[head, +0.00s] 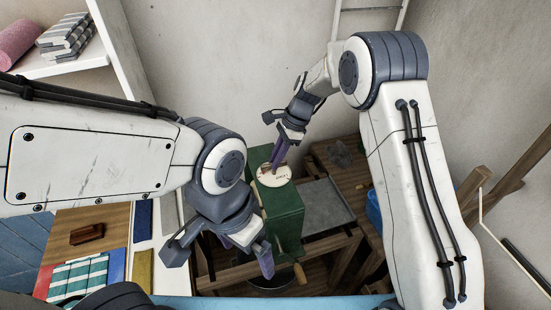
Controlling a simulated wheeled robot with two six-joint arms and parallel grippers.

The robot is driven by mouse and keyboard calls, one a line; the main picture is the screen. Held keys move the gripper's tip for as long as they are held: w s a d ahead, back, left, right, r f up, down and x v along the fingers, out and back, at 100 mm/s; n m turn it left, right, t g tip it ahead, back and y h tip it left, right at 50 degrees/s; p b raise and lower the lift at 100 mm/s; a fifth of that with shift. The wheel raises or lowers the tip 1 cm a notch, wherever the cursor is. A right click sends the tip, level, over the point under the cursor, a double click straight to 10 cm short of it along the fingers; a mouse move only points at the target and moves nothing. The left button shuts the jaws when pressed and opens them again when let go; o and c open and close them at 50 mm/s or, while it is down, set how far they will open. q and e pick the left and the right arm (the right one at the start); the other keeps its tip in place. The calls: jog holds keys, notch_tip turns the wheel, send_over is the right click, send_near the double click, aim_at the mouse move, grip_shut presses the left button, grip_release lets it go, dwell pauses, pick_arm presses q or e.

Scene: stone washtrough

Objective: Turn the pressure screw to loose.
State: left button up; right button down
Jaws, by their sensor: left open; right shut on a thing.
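The pressure screw shows as a round cream dial (276,178) with small markings on top of a green box-shaped machine (284,212). My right gripper (273,168) comes down onto the dial from above and is shut on a part at its top; the gripped part is mostly hidden by the fingers. The dial's marking is too small to read. My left gripper (222,252) is open and empty, low and to the left of the machine's front. A crank with a wooden handle (300,273) sticks out at the machine's lower front.
The machine stands on a wooden frame with a grey tray (325,206) to its right. At left, a surface holds a brown wooden block (87,234) and striped cloth (80,274). A shelf (62,62) with folded cloths is at upper left. A blue container (374,209) is partly hidden behind my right arm.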

dwell(0.3)
jog(key=c, duration=0.9)
grip_release()
jog(key=shift+d+r, duration=0.15)
jog(key=shift+r, duration=0.2)
jog(key=b+v, duration=0.3)
jog(key=v, duration=0.6)
jog(key=shift+d+r, duration=0.2)
jog(key=shift+r, duration=0.15)
